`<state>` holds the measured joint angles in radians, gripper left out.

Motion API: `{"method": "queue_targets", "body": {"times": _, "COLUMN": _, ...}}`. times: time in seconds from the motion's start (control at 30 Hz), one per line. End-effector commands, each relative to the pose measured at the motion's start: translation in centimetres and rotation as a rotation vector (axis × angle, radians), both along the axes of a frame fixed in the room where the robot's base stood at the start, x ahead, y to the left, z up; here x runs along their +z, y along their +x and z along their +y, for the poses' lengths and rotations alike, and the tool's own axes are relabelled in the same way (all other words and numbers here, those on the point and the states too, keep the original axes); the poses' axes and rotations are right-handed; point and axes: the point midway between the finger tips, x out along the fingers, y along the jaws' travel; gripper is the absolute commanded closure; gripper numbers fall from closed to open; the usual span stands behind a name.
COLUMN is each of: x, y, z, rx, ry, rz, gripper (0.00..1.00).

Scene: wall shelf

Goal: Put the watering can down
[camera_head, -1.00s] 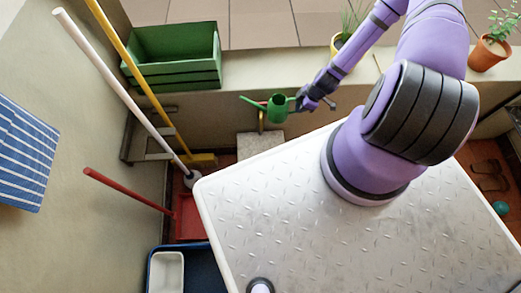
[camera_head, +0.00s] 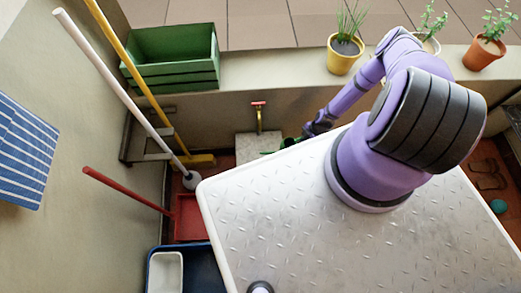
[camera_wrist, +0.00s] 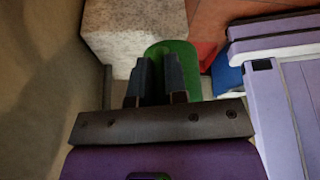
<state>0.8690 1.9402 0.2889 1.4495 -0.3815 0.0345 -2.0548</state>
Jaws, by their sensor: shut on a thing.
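The green watering can (camera_head: 288,143) shows only in part in the head view, low behind the far edge of my base's top. In the wrist view its green body (camera_wrist: 180,52) is just beyond my fingers. My gripper (camera_wrist: 158,78) is shut on the can; in the head view my gripper (camera_head: 309,131) is beside it. A pale stone block (camera_head: 250,147) stands on the floor below the tap, left of the can. In the wrist view the block (camera_wrist: 128,30) is beyond and left of the can. Whether the can touches anything below is hidden.
A brass tap with a red handle (camera_head: 258,105) is on the wall above the block. A green crate (camera_head: 172,60) and potted plants, including a yellow pot (camera_head: 344,58), stand on the ledge. Broom handles lean at left. A red dustpan (camera_head: 187,217) is on the floor.

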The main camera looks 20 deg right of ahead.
Motion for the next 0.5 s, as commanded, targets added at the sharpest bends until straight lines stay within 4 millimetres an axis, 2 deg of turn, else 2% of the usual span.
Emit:
{"method": "queue_targets", "body": {"times": 0.3, "x": -0.8, "y": -3.9, "z": 8.1, "rx": -0.127, "ry": 0.007, "rz": 0.006, "gripper": 1.00}}
{"method": "queue_targets", "body": {"times": 0.5, "x": -0.5, "y": -6.5, "z": 11.4, "rx": -0.215, "ry": 0.005, "rz": 0.007, "gripper": 1.00}}
